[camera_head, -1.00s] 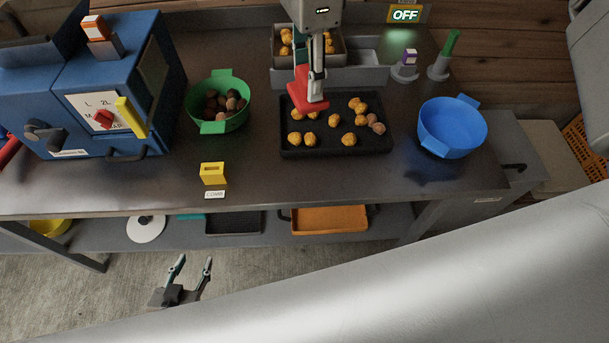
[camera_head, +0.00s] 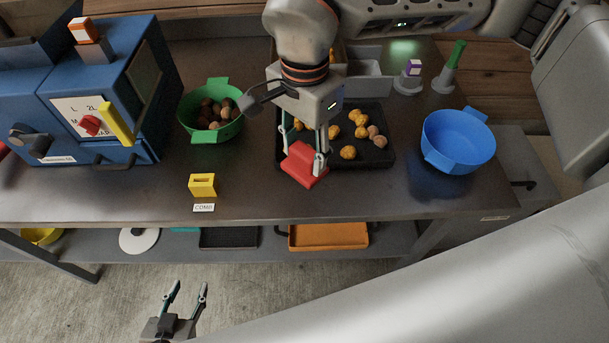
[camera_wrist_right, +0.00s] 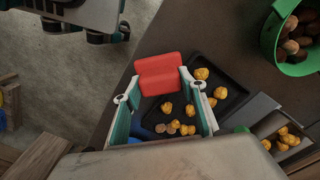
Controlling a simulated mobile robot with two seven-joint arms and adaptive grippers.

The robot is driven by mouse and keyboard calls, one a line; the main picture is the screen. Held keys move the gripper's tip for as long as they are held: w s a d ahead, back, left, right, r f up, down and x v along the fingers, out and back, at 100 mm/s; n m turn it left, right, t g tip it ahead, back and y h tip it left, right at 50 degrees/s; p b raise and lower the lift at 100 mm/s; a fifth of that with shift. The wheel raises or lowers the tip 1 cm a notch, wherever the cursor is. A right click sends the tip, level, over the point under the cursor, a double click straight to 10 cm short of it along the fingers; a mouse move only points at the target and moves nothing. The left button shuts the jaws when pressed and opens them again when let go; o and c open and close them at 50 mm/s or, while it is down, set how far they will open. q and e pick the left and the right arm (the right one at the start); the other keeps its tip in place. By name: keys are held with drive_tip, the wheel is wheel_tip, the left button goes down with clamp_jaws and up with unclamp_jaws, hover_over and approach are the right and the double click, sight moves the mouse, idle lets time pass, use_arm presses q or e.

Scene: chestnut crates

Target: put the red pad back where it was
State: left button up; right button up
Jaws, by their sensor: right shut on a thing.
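The red pad (camera_head: 303,166) is held in my right gripper (camera_head: 305,150). In the head view it is over the front left part of the black tray (camera_head: 375,161); I cannot tell if it touches anything. In the right wrist view the red pad (camera_wrist_right: 158,72) sits between the two fingertips of my right gripper (camera_wrist_right: 160,86). My left gripper (camera_head: 189,288) is open and empty, low in front of the bench over the floor. The right arm hides part of the tray and the crate behind it.
Peeled chestnuts lie in the tray. A green bowl (camera_head: 208,137) of brown chestnuts stands left, a blue bowl (camera_head: 458,143) right. A yellow slotted block (camera_head: 202,184) sits by a COMB label (camera_head: 204,208). A blue machine (camera_head: 99,110) fills the left. The front bench strip is mostly clear.

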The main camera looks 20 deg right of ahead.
sight(305, 150)
wheel_tip(305, 150, down, 8)
drive_tip(key=shift+f, duration=0.1)
idle(0.4)
drive_tip(key=shift+f, duration=0.1)
drive_tip(key=shift+f, duration=0.15)
drive_tip(key=o, duration=1.1)
drive_tip(key=shift+r, duration=0.35)
wheel_tip(305, 150, up, 12)
drive_tip(key=shift+f, duration=0.1)
